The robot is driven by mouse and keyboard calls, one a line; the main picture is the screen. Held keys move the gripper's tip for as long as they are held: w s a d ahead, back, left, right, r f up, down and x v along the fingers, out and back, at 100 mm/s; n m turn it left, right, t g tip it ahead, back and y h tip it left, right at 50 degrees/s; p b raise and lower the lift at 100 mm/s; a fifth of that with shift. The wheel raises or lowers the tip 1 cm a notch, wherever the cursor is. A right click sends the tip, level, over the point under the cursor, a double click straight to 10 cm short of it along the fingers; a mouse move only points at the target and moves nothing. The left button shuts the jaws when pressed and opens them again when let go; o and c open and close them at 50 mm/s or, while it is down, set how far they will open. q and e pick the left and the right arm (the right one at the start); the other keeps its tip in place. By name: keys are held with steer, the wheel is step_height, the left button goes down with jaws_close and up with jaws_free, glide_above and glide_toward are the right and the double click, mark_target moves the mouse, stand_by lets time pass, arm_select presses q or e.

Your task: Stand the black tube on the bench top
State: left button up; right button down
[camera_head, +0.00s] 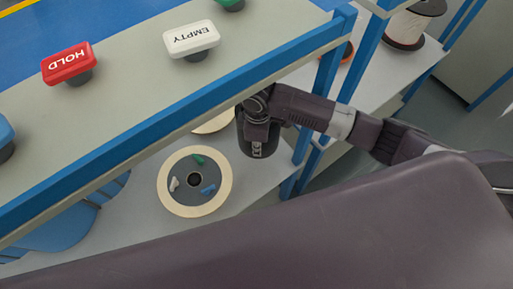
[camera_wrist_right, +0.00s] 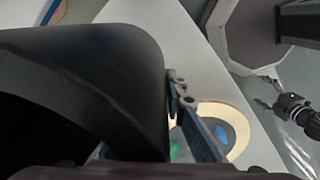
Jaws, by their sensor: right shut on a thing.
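The black tube (camera_head: 245,138) is partly hidden by my right gripper (camera_head: 259,140) in the head view. It is off the bench top, just beyond the blue front edge and over the lower shelf. In the right wrist view the tube (camera_wrist_right: 95,65) is large at the left, with its dark open end toward the camera. One right finger (camera_wrist_right: 195,122) lies against its side; the other is hidden. The right gripper is shut on the tube. The grey bench top (camera_head: 120,105) is at the upper left.
On the bench top are a red HOLD block (camera_head: 68,62) and a white EMPTY block (camera_head: 191,38); its middle is clear. A blue rail (camera_head: 170,125) edges it. A cream-rimmed spool (camera_head: 166,188) lies on the lower shelf (camera_head: 120,225). A blue post (camera_head: 327,80) stands near my right arm.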

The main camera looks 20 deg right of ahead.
steer(key=f, duration=0.7)
steer(key=shift+s+f, duration=0.1)
steer(key=shift+s, duration=0.15)
steer(key=shift+f, duration=0.1)
steer(key=c, duration=2)
jaws_free()
arm_select(q)
steer(key=shift+s+a, duration=0.25)
steer(key=shift+s, duration=0.75)
steer(key=shift+r, duration=0.15)
arm_select(e)
step_height(320, 180, up, 12)
steer(key=shift+s+r, duration=0.1)
steer(key=shift+r, duration=0.05)
arm_select(q)
steer(key=shift+w, duration=0.1)
